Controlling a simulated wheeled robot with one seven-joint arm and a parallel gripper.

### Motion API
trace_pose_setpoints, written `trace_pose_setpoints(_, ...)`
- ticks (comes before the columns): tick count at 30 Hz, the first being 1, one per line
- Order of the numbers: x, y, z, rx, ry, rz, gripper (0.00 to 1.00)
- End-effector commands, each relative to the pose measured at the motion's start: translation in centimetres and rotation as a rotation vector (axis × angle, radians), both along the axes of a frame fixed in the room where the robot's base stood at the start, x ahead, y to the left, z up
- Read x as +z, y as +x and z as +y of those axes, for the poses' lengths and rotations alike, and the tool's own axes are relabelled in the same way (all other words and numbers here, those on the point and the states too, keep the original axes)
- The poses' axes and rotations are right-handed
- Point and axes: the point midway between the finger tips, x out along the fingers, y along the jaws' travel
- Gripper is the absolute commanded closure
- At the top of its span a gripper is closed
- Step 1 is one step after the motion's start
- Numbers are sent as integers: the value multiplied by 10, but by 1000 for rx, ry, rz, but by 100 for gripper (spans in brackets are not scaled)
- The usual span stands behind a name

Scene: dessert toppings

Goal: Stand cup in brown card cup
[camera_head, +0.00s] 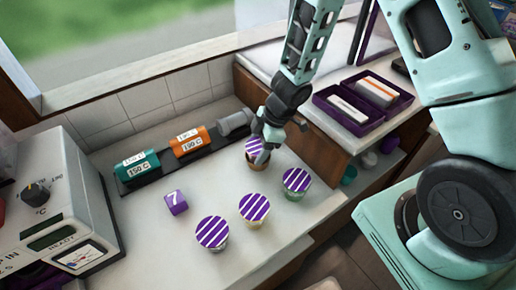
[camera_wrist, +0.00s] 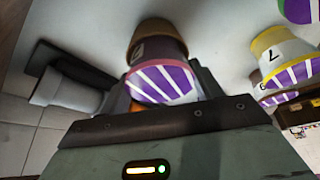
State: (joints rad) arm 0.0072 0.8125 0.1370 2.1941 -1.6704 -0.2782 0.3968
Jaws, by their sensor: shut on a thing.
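My gripper (camera_head: 266,138) is shut on a cup with a purple-and-white striped lid (camera_head: 256,147). In the wrist view the same cup (camera_wrist: 160,77) has a pink rim and sits between my fingers (camera_wrist: 168,92). The brown card cup (camera_wrist: 157,33) is around the cup's far end, and its brown side also shows just under the lid in the head view (camera_head: 259,160). The cup looks upright in the brown card cup. How deep it sits, and whether it rests on the bottom, I cannot tell.
Other striped-lid cups stand nearby: a green one (camera_head: 296,182), a yellow one (camera_head: 254,208) and a pale one (camera_head: 213,233). A purple block marked 7 (camera_head: 176,202) lies left. A dark rack (camera_head: 150,178) holds teal, orange and grey cylinders. A machine (camera_head: 62,210) stands far left.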

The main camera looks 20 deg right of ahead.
Motion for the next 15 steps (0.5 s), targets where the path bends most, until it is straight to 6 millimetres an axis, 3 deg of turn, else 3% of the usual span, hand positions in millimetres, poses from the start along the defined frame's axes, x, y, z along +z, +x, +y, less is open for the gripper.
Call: trace_pose_setpoints(15, -10, 0, 0, 0, 1, 1, 66)
